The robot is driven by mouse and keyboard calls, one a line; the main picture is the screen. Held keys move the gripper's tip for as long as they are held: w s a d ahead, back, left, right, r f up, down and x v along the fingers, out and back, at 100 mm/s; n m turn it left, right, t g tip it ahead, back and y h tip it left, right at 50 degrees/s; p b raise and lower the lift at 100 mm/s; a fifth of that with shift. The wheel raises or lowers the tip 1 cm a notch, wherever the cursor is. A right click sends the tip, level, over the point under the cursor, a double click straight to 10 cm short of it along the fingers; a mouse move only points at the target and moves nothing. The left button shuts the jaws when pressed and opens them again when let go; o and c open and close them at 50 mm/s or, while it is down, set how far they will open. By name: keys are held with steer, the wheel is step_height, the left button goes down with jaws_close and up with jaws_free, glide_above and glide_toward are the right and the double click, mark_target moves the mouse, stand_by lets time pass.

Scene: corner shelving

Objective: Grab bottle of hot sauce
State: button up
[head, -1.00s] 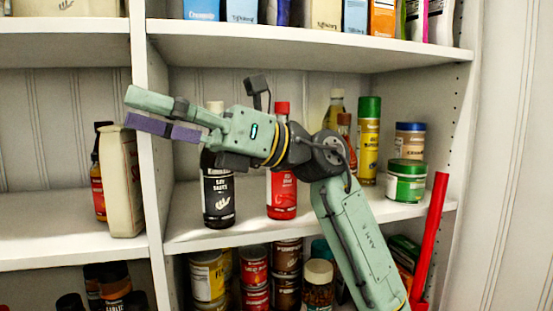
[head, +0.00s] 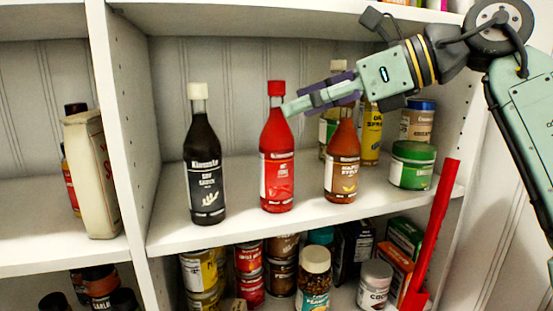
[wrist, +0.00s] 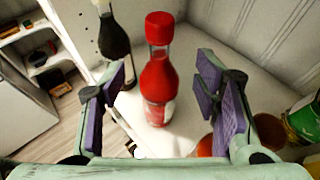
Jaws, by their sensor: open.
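The red bottle (head: 277,165) with a red cap stands upright on the middle shelf and looks like the hot sauce, though its label is hard to read. In the wrist view the red bottle (wrist: 157,85) shows between and beyond the purple-padded fingers. My gripper (head: 312,97) is open and empty, at the red bottle's upper right in the head view. Its nearer fingertip overlaps the bottle's shoulder in that view; contact cannot be told. The gripper's fingers (wrist: 163,88) sit on either side of the bottle in the wrist view.
A dark soy sauce bottle (head: 205,165) stands left of the red bottle. An orange-brown syrup bottle (head: 342,165) stands close on the right, below my gripper. The upper shelf (head: 300,20) lies above.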

mark_target(277, 115)
steer(key=p+x, duration=0.2)
steer(key=x, duration=0.2)
steer(key=shift+a, duration=0.15)
steer(key=shift+w+a+f, duration=0.25)
steer(key=shift+a, duration=0.2)
steer(key=shift+c, duration=0.5)
jaws_close()
